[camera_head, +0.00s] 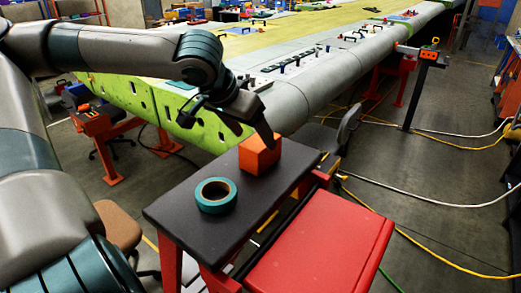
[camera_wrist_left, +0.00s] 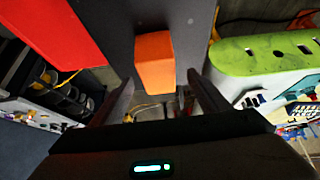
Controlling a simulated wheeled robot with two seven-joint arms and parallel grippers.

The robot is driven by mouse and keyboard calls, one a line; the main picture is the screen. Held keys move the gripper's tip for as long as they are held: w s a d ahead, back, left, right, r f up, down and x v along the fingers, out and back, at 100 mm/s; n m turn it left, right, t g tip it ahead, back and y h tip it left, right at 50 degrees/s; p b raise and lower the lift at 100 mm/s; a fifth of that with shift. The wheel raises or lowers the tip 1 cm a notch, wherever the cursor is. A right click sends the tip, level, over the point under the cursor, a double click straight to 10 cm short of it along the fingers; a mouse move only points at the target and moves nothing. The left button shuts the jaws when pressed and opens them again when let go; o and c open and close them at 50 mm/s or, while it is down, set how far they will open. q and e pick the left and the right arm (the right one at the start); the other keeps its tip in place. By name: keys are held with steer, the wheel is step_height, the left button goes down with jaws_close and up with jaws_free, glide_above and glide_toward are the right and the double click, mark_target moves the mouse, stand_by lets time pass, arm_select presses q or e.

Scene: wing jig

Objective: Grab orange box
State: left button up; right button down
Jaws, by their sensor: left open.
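The orange box (camera_head: 260,154) stands on the far end of a dark tabletop (camera_head: 175,212). In the left wrist view the orange box (camera_wrist_left: 154,62) lies ahead of the fingers, between their lines. My left gripper (camera_head: 255,128) is just above and beside the box in the head view, and one finger partly overlaps the box's top. In the left wrist view my left gripper (camera_wrist_left: 160,95) has its two fingers spread wide with nothing between them. I cannot tell whether a finger touches the box. My right gripper is not in view.
A teal tape roll (camera_head: 216,195) lies on the same tabletop, nearer than the box. A red surface (camera_head: 322,245) stands to the right of it. A large wing (camera_head: 300,75) with a green edge lies behind. Cables run across the floor at right.

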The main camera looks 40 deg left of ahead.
mark_target(257, 142)
arm_select(q)
steer(key=shift+w+f, duration=0.2)
steer(key=shift+f, duration=0.1)
steer(key=shift+f, duration=0.1)
steer(key=shift+p+x, duration=0.7)
steer(key=shift+x, duration=1.8)
steer(key=shift+d, duration=0.1)
steer(key=c, duration=1.3)
